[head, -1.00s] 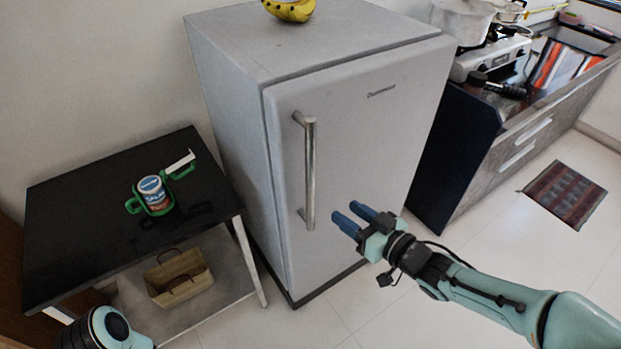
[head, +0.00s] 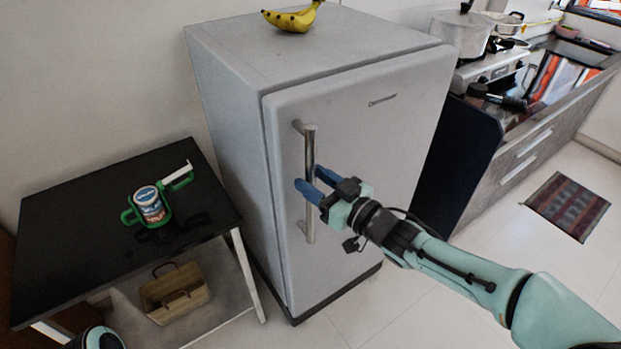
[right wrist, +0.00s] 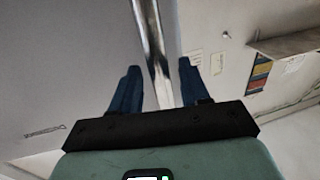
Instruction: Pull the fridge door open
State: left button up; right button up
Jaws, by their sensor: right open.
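The grey fridge (head: 228,130) stands in the middle of the head view. Its door (head: 385,150) is closed, with a vertical metal bar handle (head: 310,150) near the door's left edge. My right gripper (head: 308,182) is open at the middle of the handle, with one blue finger on each side of the bar. In the right wrist view the handle bar (right wrist: 153,45) runs between the two spread fingers (right wrist: 158,82). Whether a finger touches the bar I cannot tell. Of my left arm only a rounded part shows at the lower left; its gripper is out of view.
Bananas (head: 293,17) lie on top of the fridge. A black table (head: 90,215) with a can (head: 149,204) in a green holder stands left, a basket (head: 175,293) below. A counter (head: 530,135) with a stove is at right. The floor before the fridge is clear.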

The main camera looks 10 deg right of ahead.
jog(key=shift+x, duration=0.8)
grip_shut()
